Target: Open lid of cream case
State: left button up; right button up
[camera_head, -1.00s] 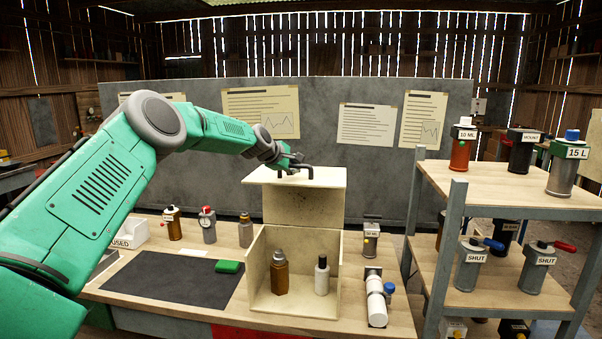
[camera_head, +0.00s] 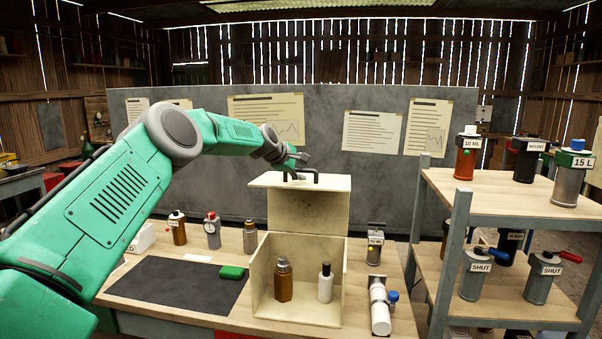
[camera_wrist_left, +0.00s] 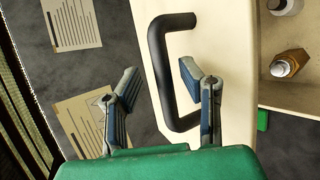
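The cream case (camera_head: 256,285) stands on the bench, its inside showing a brown bottle and a white bottle. Its lid is raised: a cream panel (camera_head: 310,210) stands up at the back, topped by a flat strip (camera_head: 335,182) with a black handle (camera_head: 318,178). In the left wrist view, the black handle (camera_wrist_left: 157,65) stands out from the cream lid surface (camera_wrist_left: 222,60). My left gripper (camera_head: 298,164) is at the handle. Its fingers (camera_wrist_left: 160,72) are spread, with the handle bar between them and visible gaps. My right gripper is out of view.
A dark mat (camera_head: 175,283) with a green block (camera_head: 232,272) lies left of the case. Several small bottles stand behind it. A white cylinder (camera_head: 380,312) lies right of the case. A shelf (camera_head: 450,190) with labelled containers stands farther right.

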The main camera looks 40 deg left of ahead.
pick_arm(q)
jog(key=shift+f, duration=0.15)
jog(key=shift+s, duration=0.2)
jog(key=v, duration=1.1)
jog(key=shift+s+r, duration=0.2)
jog(key=shift+r, duration=0.1)
jog(key=shift+a, duration=0.1)
